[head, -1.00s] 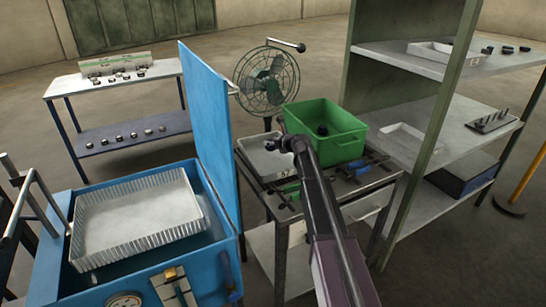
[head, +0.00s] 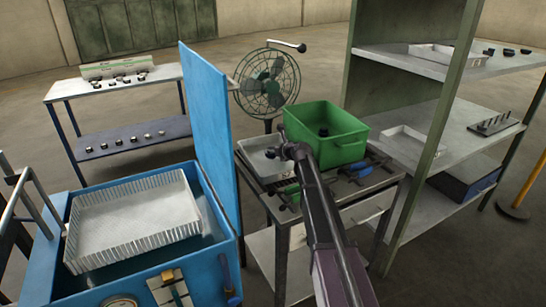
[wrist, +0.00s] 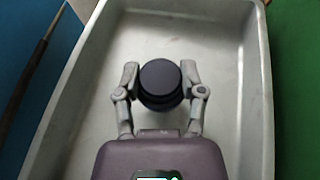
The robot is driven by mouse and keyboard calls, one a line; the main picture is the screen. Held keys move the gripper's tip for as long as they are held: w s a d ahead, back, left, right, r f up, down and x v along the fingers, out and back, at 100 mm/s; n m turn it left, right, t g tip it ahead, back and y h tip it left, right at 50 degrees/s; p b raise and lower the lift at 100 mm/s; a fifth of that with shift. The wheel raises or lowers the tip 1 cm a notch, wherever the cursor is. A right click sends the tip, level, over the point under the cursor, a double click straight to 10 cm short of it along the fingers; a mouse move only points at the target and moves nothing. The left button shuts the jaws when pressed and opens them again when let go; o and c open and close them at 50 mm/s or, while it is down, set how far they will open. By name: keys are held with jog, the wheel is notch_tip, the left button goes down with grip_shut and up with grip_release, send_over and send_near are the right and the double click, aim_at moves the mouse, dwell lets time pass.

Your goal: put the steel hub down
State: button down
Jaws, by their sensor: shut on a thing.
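The steel hub (wrist: 160,84), a dark, round, stepped piece, sits between the fingertips of my gripper (wrist: 160,78) in the wrist view. My gripper is shut on it. Both are over the inside of a light grey metal tray (wrist: 217,70). I cannot tell whether the hub touches the tray floor. In the head view the tray (head: 256,165) stands on a worktable, and my gripper (head: 274,153) reaches over its right part. The hub is small and dark there, partly hidden by my wrist.
A green bin (head: 345,152) with a dark round piece inside stands right of the tray. A blue tank (head: 215,268) with a raised lid (head: 207,120) is at left. A fan (head: 268,82) stands behind, shelves (head: 470,135) at right. Tools lie on the worktable.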

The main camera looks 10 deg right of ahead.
jog(key=shift+f+b, duration=0.45)
jog(key=shift+f, duration=0.3)
jog(key=shift+c, duration=0.9)
grip_release()
jog(key=shift+s+d+r, duration=0.1)
jog(key=shift+s+r, duration=0.1)
jog(key=shift+s, duration=0.05)
jog(key=p+v, duration=0.4)
jog(key=v, duration=0.7)
jog(key=shift+s+d+r+p, duration=0.1)
jog(key=shift+s+d+p, duration=0.05)
jog(key=shift+p, duration=0.15)
